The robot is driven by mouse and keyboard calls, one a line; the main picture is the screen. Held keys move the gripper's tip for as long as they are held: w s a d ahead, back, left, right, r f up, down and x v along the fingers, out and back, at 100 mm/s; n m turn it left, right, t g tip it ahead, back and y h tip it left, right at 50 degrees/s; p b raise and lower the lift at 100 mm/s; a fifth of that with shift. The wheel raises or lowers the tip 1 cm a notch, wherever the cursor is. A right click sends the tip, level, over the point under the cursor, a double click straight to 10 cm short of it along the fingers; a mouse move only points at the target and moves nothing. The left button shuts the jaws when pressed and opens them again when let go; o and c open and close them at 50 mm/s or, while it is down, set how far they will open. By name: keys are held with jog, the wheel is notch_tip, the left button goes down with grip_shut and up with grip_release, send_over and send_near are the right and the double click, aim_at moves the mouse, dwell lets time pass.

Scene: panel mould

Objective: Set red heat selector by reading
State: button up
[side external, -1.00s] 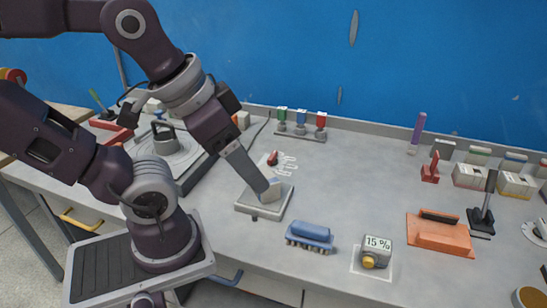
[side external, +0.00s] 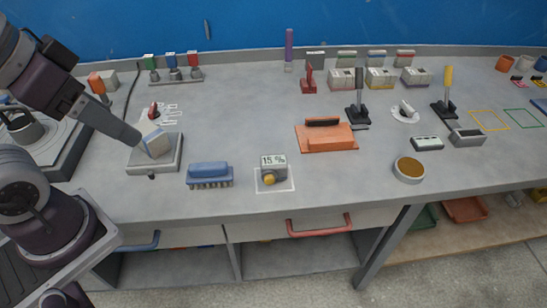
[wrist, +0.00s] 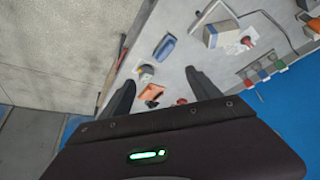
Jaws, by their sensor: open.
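A red selector (side external: 153,109) sits on the bench behind a grey plate, with white markings around its right side; it also shows in the wrist view (wrist: 248,40). Its exact setting is too small to tell. A small meter (side external: 273,161) with a yellow knob stands on a white-outlined square at the front and reads 15 %. It shows in the wrist view (wrist: 146,72). My gripper (side external: 139,138) is at the left, its fingers overlapping the grey plate in the side view. In the wrist view (wrist: 160,76) its fingers are spread and empty, above the bench.
The grey plate (side external: 137,165) carries a white and blue block (side external: 154,142). A blue brush (side external: 209,174) and an orange float (side external: 326,137) lie to the right. A rack of coloured plugs (side external: 172,68) stands behind. Bare bench lies between the selector and the float.

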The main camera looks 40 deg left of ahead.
jog(key=c, duration=0.8)
jog(key=w+a+r+n+g+y, duration=0.1)
jog(key=w+a+r+n+g, duration=0.1)
jog(key=w+a, duration=0.5)
jog(key=n+g+h, duration=0.1)
jog(key=n+g, duration=0.3)
jog(key=n, duration=0.3)
send_over(151, 107)
notch_tip(151, 107, down, 20)
jog(key=shift+d+f, duration=0.1)
jog(key=shift+d, duration=0.05)
notch_tip(151, 107, down, 7)
jog(key=shift+f, duration=0.1)
grip_shut()
